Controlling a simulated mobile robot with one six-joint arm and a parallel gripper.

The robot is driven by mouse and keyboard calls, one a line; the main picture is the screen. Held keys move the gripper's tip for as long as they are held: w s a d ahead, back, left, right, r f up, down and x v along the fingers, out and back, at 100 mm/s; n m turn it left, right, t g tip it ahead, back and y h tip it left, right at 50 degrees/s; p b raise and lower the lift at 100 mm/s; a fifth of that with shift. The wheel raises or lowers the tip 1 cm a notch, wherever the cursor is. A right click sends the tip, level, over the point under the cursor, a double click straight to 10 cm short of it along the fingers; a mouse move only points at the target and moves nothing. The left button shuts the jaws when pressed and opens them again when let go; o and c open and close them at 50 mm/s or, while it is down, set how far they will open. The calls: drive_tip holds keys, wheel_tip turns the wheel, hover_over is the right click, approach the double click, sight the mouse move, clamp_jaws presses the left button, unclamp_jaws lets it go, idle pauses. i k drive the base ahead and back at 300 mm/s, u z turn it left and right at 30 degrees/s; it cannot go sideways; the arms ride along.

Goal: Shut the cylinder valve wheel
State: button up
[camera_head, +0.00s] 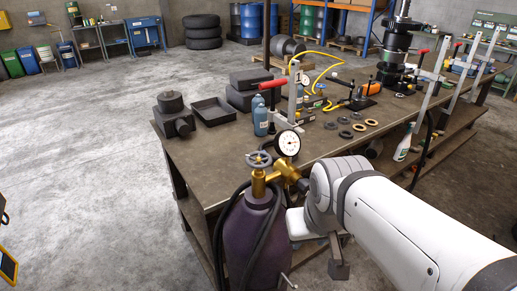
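The cylinder valve wheel (259,159) is a small blue-grey handwheel on top of a brass valve (259,182). The valve sits on a dark purple gas cylinder (252,240), upright in front of the bench's near corner. A round white-faced gauge (288,143) stands just right of the wheel. My white arm reaches in from the lower right. Its wrist is right of the valve and lower than the wheel, apart from the wheel in the picture. I cannot make out my gripper's fingers clearly, nor whether they hold anything. The wheel's top is unobstructed.
Black hoses (222,232) hang around the cylinder. The workbench (225,150) behind carries dark trays, blue bottles, a red-handled press, rings and tools. A spray bottle (403,143) stands at right. The concrete floor (95,180) to the left is open.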

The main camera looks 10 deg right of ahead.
sight(257, 164)
drive_tip(key=z, duration=0.1)
drive_tip(key=k, duration=1.9)
drive_tip(key=u, duration=0.75)
drive_tip(key=i, duration=1.5)
drive_tip(key=u, duration=0.05)
